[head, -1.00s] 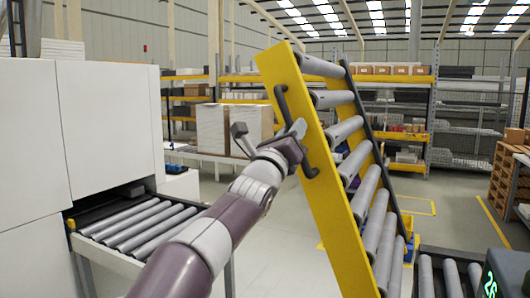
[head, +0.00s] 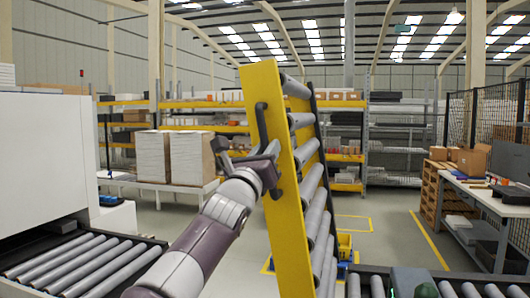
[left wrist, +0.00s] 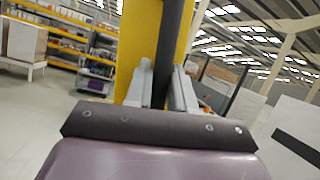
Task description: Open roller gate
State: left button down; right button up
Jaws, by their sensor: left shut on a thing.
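The roller gate (head: 283,165) stands raised and tilted in the head view, with a yellow side plate and several grey rollers. A black bar handle (head: 262,125) is fixed to the plate's near face. My left gripper (head: 268,160) is shut on this handle. In the left wrist view the dark handle (left wrist: 173,45) runs between my two fingers (left wrist: 163,88), with the yellow plate (left wrist: 140,40) behind it. My right gripper does not show.
A roller conveyor (head: 85,262) by a white machine (head: 65,150) is at the left. Another conveyor (head: 465,288) is at lower right. Cardboard stacks (head: 172,157) stand behind. A workbench (head: 490,200) is at the right. Open floor lies between.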

pick_arm(q)
jog(key=c, duration=1.1)
grip_release()
jog(key=shift+f, duration=0.15)
jog(key=shift+o, duration=0.2)
jog(key=shift+s+f+b, duration=0.15)
jog(key=shift+f+b, duration=0.1)
jog(key=shift+b, duration=0.15)
jog(key=b+v, duration=0.9)
jog(key=v, duration=0.3)
jog(key=shift+a, duration=0.15)
